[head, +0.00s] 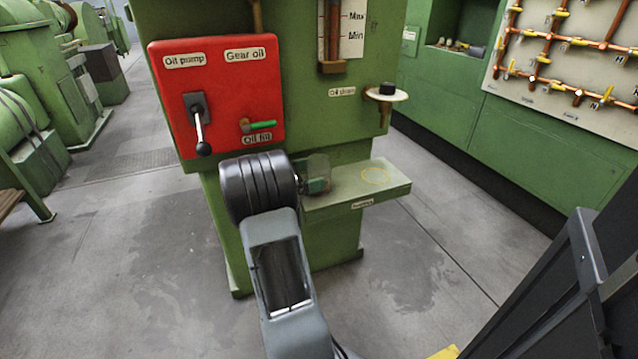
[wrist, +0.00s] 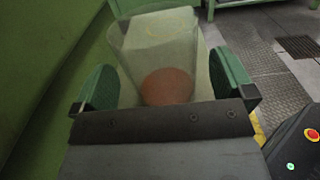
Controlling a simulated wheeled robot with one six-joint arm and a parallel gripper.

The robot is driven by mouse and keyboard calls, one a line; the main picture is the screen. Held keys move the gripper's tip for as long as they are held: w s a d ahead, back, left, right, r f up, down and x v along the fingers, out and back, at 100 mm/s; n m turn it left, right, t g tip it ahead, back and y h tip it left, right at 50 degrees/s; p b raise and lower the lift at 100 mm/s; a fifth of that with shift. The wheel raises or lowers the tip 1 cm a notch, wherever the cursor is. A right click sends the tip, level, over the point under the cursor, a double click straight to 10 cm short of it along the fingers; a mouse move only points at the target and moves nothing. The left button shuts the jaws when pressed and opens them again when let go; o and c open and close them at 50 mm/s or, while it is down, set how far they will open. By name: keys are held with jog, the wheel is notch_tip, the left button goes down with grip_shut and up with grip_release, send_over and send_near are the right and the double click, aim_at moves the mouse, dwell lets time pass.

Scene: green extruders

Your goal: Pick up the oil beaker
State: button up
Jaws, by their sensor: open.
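The oil beaker (wrist: 155,50) is clear and stands between the two green finger pads of my gripper (wrist: 162,72) in the wrist view. A reddish-brown round area shows in its lower part. The pads are spread, with visible gaps on both sides of the beaker. In the head view the beaker (head: 319,164) is at the left part of the green shelf (head: 335,198), partly hidden by my gripper (head: 316,184) and dark wrist. Whether its base rests fully on the shelf is hard to tell.
A yellow ring (head: 375,176) marks bare shelf to the right. Above are a red panel (head: 225,90) with a black-knobbed lever (head: 200,130), and the oil drain (head: 386,92) with a white disc. Green machine body stands close behind. Open grey floor (head: 440,240) lies to the right.

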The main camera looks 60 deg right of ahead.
jog(key=shift+b+x, duration=0.3)
jog(key=shift+x, duration=1)
jog(key=c, duration=1)
